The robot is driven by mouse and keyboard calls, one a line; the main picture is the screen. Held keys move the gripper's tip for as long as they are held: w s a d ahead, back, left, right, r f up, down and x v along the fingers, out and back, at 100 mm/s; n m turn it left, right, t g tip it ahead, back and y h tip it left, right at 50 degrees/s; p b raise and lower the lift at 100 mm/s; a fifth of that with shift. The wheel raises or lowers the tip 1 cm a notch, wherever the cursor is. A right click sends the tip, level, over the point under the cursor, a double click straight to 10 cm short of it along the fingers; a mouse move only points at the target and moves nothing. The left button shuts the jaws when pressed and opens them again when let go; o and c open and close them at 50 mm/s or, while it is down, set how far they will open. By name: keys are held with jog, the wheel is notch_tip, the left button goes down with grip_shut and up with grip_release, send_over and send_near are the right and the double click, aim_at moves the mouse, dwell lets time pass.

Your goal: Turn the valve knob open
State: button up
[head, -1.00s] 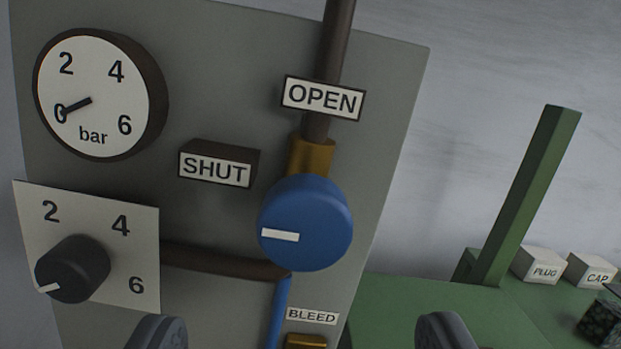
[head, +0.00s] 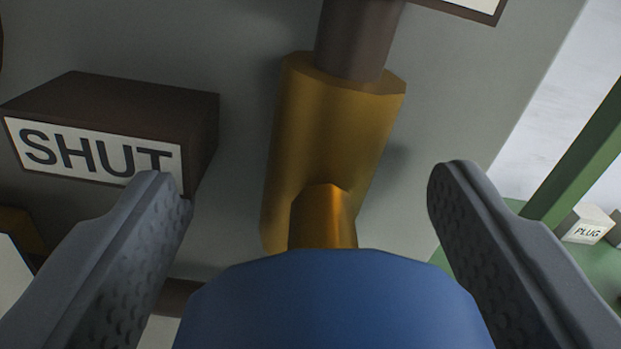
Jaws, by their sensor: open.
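The blue valve knob (head: 335,305) fills the bottom middle of the head view. Its front face and white pointer mark are out of sight. Behind it is the brass valve body (head: 325,140) with its short stem (head: 322,218). My gripper (head: 312,195) is open, with one grey finger to the left and one to the right of the knob, and a gap shows above the knob on both sides. The SHUT label block (head: 90,150) is at the left, partly behind my left finger. Only a corner of another label plate (head: 475,8) shows at the top.
The grey panel (head: 225,40) lies close behind the valve. A dark pipe (head: 360,35) enters the valve from above. At the right are a green post (head: 585,165) and a white PLUG box (head: 586,224) on a green surface.

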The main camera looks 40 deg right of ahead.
jog(key=shift+s+r, duration=0.1)
jog(key=shift+s, duration=0.1)
jog(key=shift+w, duration=0.1)
jog(key=shift+c, duration=0.9)
jog(key=c, duration=0.8)
jog(key=shift+a, duration=0.1)
